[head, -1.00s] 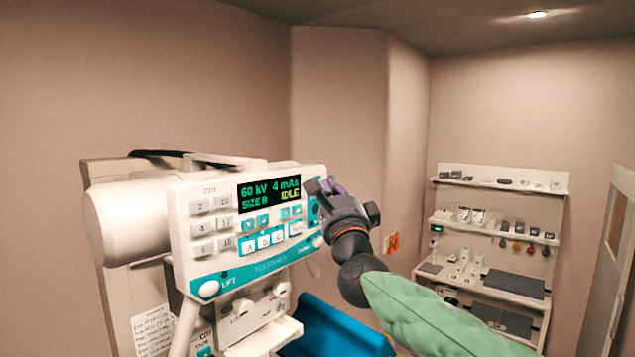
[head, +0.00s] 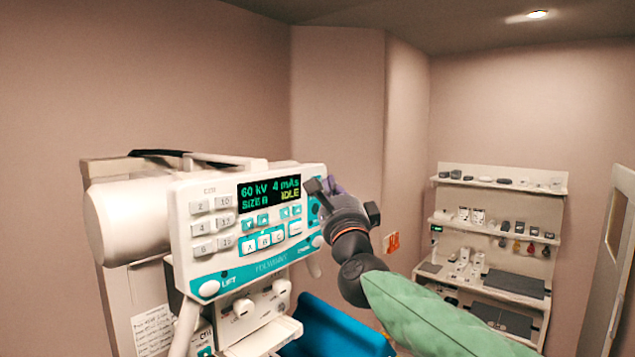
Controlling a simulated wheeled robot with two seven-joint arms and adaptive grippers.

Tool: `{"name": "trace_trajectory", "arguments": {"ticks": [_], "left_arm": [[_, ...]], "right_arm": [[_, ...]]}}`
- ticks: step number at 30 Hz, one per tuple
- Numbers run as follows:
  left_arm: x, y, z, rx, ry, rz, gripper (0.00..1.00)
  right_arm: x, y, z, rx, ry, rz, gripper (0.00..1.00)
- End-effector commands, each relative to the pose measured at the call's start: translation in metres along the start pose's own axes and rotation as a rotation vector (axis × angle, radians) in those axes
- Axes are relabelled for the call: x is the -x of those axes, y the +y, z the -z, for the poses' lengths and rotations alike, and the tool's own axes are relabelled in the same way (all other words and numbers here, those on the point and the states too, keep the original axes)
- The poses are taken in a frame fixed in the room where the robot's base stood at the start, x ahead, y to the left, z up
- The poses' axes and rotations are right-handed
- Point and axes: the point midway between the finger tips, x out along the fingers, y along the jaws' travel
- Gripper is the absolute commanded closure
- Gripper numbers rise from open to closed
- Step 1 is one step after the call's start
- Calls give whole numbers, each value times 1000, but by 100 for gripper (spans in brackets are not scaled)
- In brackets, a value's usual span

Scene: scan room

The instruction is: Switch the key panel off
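The key panel (head: 225,262) is the white and teal front of the machine, left of centre in the head view. Its lit display (head: 268,191) reads 60 kV, 4 mAs and IDLE. Grey number keys (head: 212,224) sit on its left, and teal and white keys (head: 264,242) sit under the display. My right gripper (head: 322,188) is at the panel's right edge, with its dark fingers in front of the teal strip there. The fingers hide part of that strip, and I cannot tell whether they touch it. My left gripper is not in view.
A white cylinder (head: 120,222) joins the machine on the left. A lower control box (head: 252,308) and a blue surface (head: 325,332) lie below the panel. Shelves (head: 500,186) with small items stand at the far right. A wall corner is behind my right arm.

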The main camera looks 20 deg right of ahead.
Motion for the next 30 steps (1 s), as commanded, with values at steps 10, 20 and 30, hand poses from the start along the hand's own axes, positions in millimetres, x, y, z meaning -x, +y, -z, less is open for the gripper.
{"name": "trace_trajectory", "arguments": {"ticks": [10,20,30], "left_arm": [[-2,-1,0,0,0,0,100],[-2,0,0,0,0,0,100],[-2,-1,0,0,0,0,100]], "right_arm": [[-6,4,-5,0,-1,0,100],[-6,4,-5,0,0,0,100],[-8,6,-6,0,0,0,100]]}}
